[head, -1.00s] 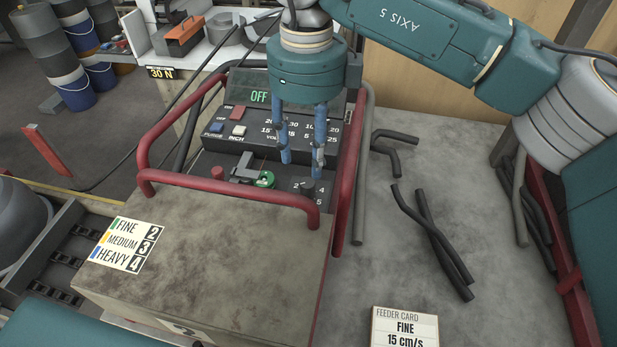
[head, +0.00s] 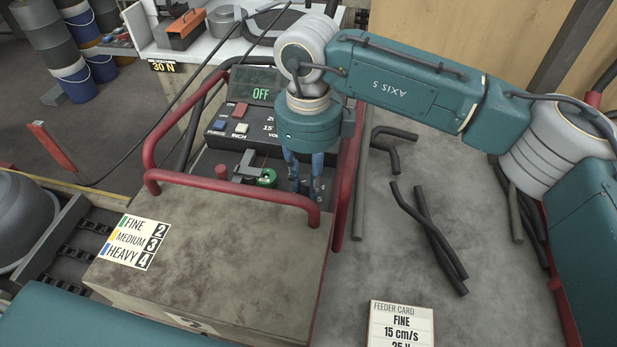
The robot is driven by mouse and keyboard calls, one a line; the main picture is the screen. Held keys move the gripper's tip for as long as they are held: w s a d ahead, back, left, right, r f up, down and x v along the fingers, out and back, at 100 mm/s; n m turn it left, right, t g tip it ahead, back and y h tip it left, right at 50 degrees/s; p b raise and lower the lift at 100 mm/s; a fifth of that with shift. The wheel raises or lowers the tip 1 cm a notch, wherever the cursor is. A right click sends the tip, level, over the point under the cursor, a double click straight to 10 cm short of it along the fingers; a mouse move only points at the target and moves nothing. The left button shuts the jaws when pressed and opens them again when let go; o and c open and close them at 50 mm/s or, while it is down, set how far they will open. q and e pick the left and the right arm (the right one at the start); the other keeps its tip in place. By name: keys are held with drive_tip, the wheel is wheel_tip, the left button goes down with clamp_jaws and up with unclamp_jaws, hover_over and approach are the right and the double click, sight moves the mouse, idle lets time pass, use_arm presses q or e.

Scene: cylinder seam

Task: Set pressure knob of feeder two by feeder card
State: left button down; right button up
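The feeder box (head: 215,260) carries a control panel with a lit OFF display (head: 261,94). My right gripper (head: 304,188) points down from above, its two blue fingers apart, at the pressure knob's place near the panel's front right. The dark knob is mostly hidden between and behind the fingers; its setting and any contact cannot be made out. The feeder card (head: 401,326) lies on the bench at the bottom, reading FINE, 15 cm/s and a partly cut line. A label (head: 137,242) on the box pairs FINE with 2, MEDIUM with 3, HEAVY with 4. My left gripper is out of view.
A red tube guard (head: 235,190) rings the panel close to my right gripper. A green round part (head: 267,178) and a red button (head: 222,172) sit left of the fingers. Dark bent rods (head: 430,238) lie on the grey bench at right.

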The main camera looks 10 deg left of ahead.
clamp_jaws()
drive_tip(key=shift+f+m+b, duration=0.15)
drive_tip(key=shift+m+b, duration=0.35)
drive_tip(key=shift+b, duration=0.35)
drive_tip(key=m+b, duration=0.5)
drive_tip(key=b, duration=0.1)
drive_tip(key=shift+f+m+b, duration=0.1)
drive_tip(key=shift+m+b, duration=0.25)
drive_tip(key=shift+m, duration=0.05)
drive_tip(key=m+b, duration=0.2)
drive_tip(key=m, duration=0.1)
drive_tip(key=shift+r+m+b, duration=0.25)
drive_tip(key=shift+m+b, duration=0.6)
drive_tip(key=shift+m, duration=0.05)
